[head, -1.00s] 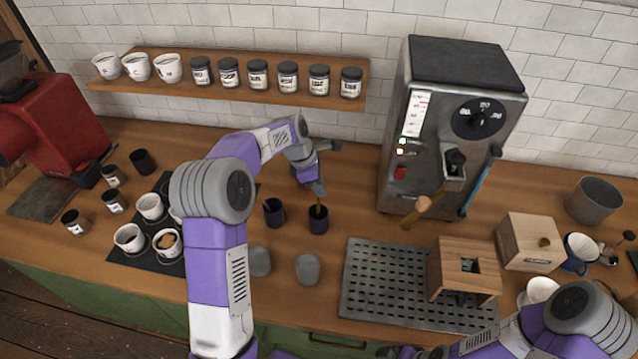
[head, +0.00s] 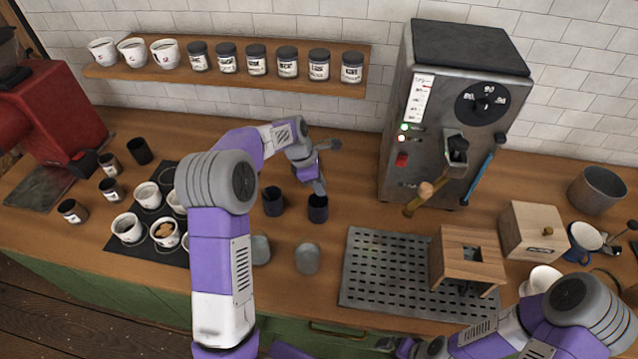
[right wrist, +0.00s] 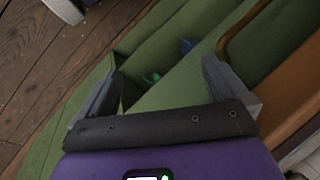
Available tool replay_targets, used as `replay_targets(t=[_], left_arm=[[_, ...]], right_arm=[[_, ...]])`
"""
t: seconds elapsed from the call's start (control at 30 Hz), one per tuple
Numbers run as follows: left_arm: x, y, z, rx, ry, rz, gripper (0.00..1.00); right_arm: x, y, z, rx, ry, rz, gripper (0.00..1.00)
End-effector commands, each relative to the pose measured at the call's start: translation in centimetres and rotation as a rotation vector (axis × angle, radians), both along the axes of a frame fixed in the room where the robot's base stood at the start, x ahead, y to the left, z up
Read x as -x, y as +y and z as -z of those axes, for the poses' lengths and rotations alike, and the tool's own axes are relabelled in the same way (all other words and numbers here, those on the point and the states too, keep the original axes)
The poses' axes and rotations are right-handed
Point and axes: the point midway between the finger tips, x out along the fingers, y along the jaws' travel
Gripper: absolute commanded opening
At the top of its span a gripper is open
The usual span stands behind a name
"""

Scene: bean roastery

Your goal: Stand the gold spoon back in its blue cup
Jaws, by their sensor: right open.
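Two dark blue cups stand upright side by side on the wooden counter, a left cup (head: 273,206) and a right cup (head: 318,214). My left gripper (head: 328,169) is just above and behind the right cup. Its two fingers look spread apart, one pointing right and one pointing down to the cup's rim. I cannot make out the gold spoon now; the finger and rim may hide it. My right gripper (right wrist: 160,92) is open and empty in the right wrist view, over the green cabinet front, away from the cups.
Two grey rounded objects (head: 307,259) stand in front of the cups. A perforated drip tray (head: 385,275) with a wooden stand (head: 468,245) lies to the right, before the roasting machine (head: 450,70). White cups on a dark mat (head: 150,245) are at left.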

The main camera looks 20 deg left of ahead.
Motion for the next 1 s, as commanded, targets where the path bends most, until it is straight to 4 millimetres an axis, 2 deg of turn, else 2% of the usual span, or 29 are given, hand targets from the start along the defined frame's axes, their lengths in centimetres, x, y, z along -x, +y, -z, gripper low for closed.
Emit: replay_targets(t=[0.03, 0.1, 0.47, 0.8, 1.0], left_arm=[[0.0, 0.0, 0.0, 0.000, 0.000, 0.000, 0.32], [0.0, 0.0, 0.0, 0.000, 0.000, 0.000, 0.42], [0.0, 0.2, -0.5, -0.001, -0.002, -0.001, 0.43], [0.8, 1.8, -5.7, -0.002, -0.003, -0.001, 0.43], [1.0, 2.2, -7.1, 0.000, -0.001, 0.000, 0.43]], right_arm=[[0.0, 0.0, 0.0, 0.000, 0.000, 0.000, 1.00], [0.0, 0.0, 0.0, 0.000, 0.000, 0.000, 1.00], [0.0, 0.0, -0.1, 0.000, 0.000, 0.000, 1.00], [0.0, 0.0, -0.7, 0.000, 0.000, 0.000, 1.00], [0.0, 0.0, -0.8, 0.000, 0.000, 0.000, 1.00]])
